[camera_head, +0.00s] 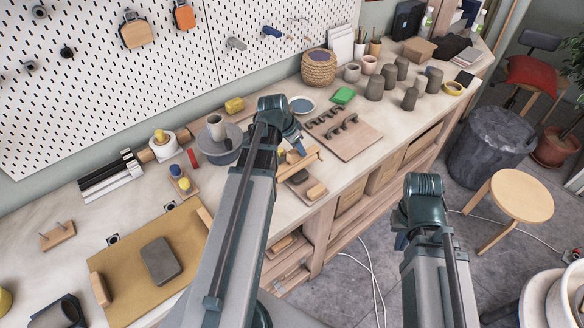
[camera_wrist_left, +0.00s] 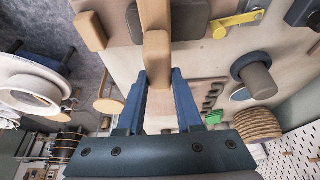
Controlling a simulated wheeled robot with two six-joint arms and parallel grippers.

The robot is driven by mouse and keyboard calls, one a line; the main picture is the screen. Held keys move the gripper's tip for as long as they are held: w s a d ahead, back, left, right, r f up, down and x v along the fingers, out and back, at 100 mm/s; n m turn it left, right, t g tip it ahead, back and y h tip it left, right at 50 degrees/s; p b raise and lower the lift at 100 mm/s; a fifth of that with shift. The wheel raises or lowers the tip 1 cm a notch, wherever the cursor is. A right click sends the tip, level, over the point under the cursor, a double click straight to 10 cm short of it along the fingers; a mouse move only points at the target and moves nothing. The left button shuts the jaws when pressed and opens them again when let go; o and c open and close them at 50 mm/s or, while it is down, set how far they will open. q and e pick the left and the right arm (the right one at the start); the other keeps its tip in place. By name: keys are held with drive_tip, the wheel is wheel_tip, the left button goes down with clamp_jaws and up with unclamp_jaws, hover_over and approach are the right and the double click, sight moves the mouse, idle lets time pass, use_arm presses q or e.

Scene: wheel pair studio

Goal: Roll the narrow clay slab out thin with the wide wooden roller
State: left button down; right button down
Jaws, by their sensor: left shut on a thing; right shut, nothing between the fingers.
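My left gripper (camera_head: 297,146) is shut on a light wooden roller (camera_head: 304,161), above the front part of the bench. The left wrist view shows its blue fingers (camera_wrist_left: 160,90) around the near end of the roller (camera_wrist_left: 157,50), which points away from me. A small grey clay slab (camera_head: 298,177) lies below the roller, partly covered by it; it also shows in the left wrist view (camera_wrist_left: 188,22). A larger grey slab (camera_head: 160,262) lies on a tan board (camera_head: 140,265). My right gripper (camera_head: 401,240) is shut and empty, off the bench; its wrist hides most of it.
Wooden strips (camera_head: 317,191) (camera_head: 100,289) lie beside the slabs. A board with dark handles (camera_head: 356,142) lies right of my left gripper, a grey disc with a cup (camera_head: 218,150) left of it. A stool (camera_head: 520,196) and bin (camera_head: 490,143) stand on the floor.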

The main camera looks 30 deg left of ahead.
use_arm(q)
drive_tip(key=d, duration=0.1)
drive_tip(key=s+d, duration=0.1)
drive_tip(key=d, duration=0.1)
drive_tip(key=shift+s, duration=0.1)
idle(0.3)
idle(0.6)
drive_tip(key=shift+w+a, duration=0.3)
drive_tip(key=shift+a, duration=0.4)
drive_tip(key=shift+w+a, duration=0.25)
drive_tip(key=shift+a, duration=0.45)
drive_tip(key=shift+w+a, duration=0.3)
drive_tip(key=shift+a, duration=0.4)
drive_tip(key=a, duration=0.1)
drive_tip(key=w+a, duration=0.1)
drive_tip(key=a, duration=0.1)
drive_tip(key=shift+w, duration=0.15)
drive_tip(key=shift+f, duration=0.1)
